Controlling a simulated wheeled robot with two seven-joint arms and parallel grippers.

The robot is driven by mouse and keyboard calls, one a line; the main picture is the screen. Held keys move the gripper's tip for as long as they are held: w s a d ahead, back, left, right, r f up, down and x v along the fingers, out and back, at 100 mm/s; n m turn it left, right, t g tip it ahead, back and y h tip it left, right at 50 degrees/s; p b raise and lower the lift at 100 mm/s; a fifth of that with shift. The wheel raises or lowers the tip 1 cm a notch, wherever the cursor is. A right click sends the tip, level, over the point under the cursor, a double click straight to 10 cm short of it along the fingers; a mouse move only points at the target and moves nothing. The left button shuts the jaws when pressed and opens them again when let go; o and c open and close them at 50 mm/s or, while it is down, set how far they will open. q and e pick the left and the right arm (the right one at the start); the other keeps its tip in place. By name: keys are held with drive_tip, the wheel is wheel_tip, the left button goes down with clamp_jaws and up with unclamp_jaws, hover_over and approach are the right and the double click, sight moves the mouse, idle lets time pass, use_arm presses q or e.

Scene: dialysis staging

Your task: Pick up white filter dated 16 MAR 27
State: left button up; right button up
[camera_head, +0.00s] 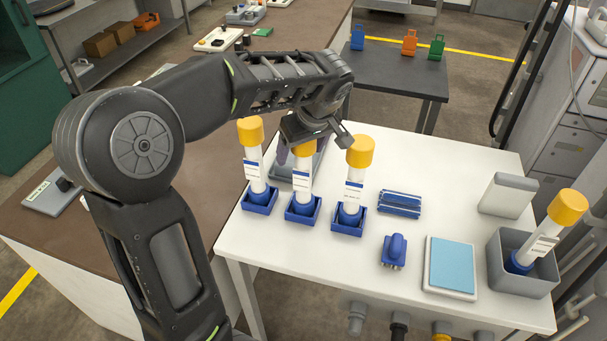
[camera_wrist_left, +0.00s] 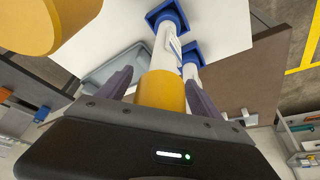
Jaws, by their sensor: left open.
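Three white filters with yellow caps stand upright in blue holders on the white table: a left one (camera_head: 254,158), a middle one (camera_head: 302,172) and a right one (camera_head: 355,178). A fourth filter (camera_head: 546,235) leans in a grey bin (camera_head: 522,278). Their labels are too small to read, so I cannot tell which is dated 16 MAR 27. My left gripper (camera_head: 304,150) is open at the middle filter's cap. In the left wrist view that yellow cap (camera_wrist_left: 161,91) sits between the two fingers, and another cap (camera_wrist_left: 62,22) looms at upper left. My right gripper is not in view.
A blue rack-like item (camera_head: 400,203), a small blue connector (camera_head: 394,250), a light-blue pad (camera_head: 452,267) and a grey upright block (camera_head: 508,194) are on the table. A grey tray (camera_wrist_left: 115,66) lies behind the filters. The neighbouring filters stand close on both sides.

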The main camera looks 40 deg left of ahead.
use_arm(q)
drive_tip(key=shift+c, duration=0.3)
clamp_jaws()
idle(0.6)
